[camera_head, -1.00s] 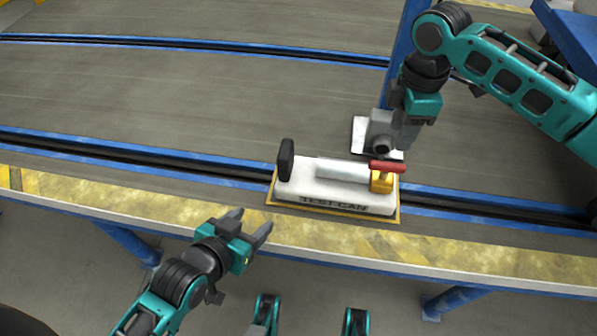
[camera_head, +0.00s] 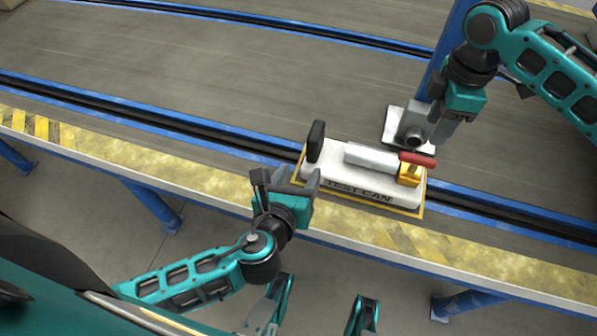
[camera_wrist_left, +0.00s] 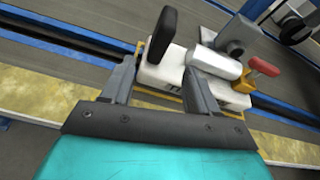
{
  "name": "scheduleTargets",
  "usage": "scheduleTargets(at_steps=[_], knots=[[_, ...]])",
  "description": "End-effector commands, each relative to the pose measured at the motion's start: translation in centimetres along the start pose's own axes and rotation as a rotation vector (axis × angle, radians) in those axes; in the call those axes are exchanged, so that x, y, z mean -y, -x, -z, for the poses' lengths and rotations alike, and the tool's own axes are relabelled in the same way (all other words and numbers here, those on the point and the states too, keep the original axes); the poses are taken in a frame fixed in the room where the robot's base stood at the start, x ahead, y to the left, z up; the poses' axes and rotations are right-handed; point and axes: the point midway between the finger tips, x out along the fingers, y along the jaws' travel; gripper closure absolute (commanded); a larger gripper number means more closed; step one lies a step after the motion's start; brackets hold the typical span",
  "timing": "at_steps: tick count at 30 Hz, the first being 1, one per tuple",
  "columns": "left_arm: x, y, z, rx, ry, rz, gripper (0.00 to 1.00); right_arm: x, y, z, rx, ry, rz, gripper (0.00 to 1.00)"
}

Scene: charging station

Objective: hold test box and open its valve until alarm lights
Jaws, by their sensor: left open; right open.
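The test box (camera_head: 335,178) is white, lettered TEST CAN, and lies on a yellow-edged plate at the belt's near side. An upright black handle (camera_head: 316,142) stands at its left end. A silver cylinder (camera_head: 372,157) leads to a brass valve (camera_head: 409,175) with a red lever (camera_head: 418,159). My left gripper (camera_head: 287,178) is open and empty, just left of and nearer than the handle. In the left wrist view the black handle (camera_wrist_left: 161,34) shows beyond the open fingers (camera_wrist_left: 160,72). My right gripper (camera_head: 440,122) is above and behind the valve; its fingertips are hard to make out.
A grey device (camera_head: 413,133) on a white plate (camera_head: 394,122) stands behind the valve, by a blue post (camera_head: 452,42). The yellow bench edge (camera_head: 180,174) runs along the front. The grey belt (camera_head: 230,75) is clear to the left.

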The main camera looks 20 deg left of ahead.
Motion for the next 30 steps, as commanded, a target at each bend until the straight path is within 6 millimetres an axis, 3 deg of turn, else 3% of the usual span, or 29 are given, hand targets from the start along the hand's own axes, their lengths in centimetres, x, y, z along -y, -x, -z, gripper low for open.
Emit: scheduleTargets(at_steps=[3,10,24,30], knots=[[0.2,0.0,-0.6,0.04,-0.135,0.0,0.4,0.0,0.0,0.0,0.0,0.0,0.0,0.57],[0.3,-1.5,-0.9,0.059,-0.192,-0.002,0.4,0.0,0.0,0.0,0.0,0.0,0.0,0.57],[0.3,-10.2,-1.4,0.056,-0.185,-0.002,0.4,0.0,0.0,0.0,0.0,0.0,0.0,0.57],[0.4,-12.2,-1.4,0.055,-0.184,-0.001,0.4,0.0,0.0,0.0,0.0,0.0,0.0,0.57]])
